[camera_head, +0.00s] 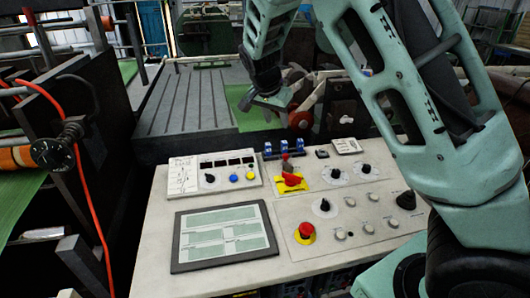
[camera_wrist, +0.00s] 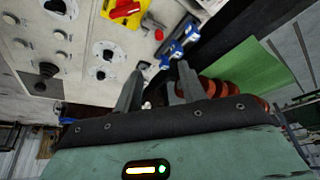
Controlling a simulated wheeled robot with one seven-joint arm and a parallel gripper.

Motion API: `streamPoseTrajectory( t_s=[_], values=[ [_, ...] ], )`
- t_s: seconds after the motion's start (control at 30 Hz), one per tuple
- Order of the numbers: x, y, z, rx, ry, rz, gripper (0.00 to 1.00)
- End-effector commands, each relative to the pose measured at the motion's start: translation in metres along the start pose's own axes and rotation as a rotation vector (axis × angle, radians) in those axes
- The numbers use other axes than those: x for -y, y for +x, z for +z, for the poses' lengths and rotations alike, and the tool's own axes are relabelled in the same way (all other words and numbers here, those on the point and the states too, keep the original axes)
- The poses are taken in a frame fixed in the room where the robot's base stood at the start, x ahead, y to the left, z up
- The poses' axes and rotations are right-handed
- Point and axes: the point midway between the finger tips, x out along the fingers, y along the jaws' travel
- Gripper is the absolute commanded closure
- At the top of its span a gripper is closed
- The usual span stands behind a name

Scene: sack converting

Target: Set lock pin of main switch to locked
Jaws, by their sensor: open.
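The main switch (camera_head: 291,182) is a red rotary handle on a yellow plate, on the sloping white control panel. In the wrist view the main switch (camera_wrist: 124,9) is at the top edge, partly cut off. A small red-tipped part (camera_head: 285,157) stands just behind the switch; it may be the lock pin, but its setting is too small to tell. It seems to show in the wrist view (camera_wrist: 158,34) beside the blue parts. My gripper (camera_wrist: 160,70) is open and empty, its fingers apart. In the head view my gripper (camera_head: 264,103) hangs beyond the panel's back edge, apart from the switch.
Blue-topped parts (camera_head: 285,147) line the panel's back edge. A dark-framed screen (camera_head: 224,236), a red emergency button (camera_head: 306,231) and several knobs are on the panel. A grooved metal bed (camera_head: 185,105) lies behind. An orange hose (camera_head: 88,200) hangs at left.

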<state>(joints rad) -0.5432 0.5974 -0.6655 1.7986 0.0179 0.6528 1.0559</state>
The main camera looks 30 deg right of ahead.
Motion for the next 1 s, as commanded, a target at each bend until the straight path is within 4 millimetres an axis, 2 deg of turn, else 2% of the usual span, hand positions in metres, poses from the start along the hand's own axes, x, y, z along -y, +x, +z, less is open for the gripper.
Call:
streamPoseTrajectory(
  t_s=[0.17,0.73,1.0],
  values=[
    [-0.002,0.021,-0.001,0.001,0.003,0.007,0.59],
    [-0.003,0.136,-0.001,0.003,0.0,0.006,0.59],
    [-0.001,0.166,0.0,0.002,-0.001,0.002,0.59]
  ],
)
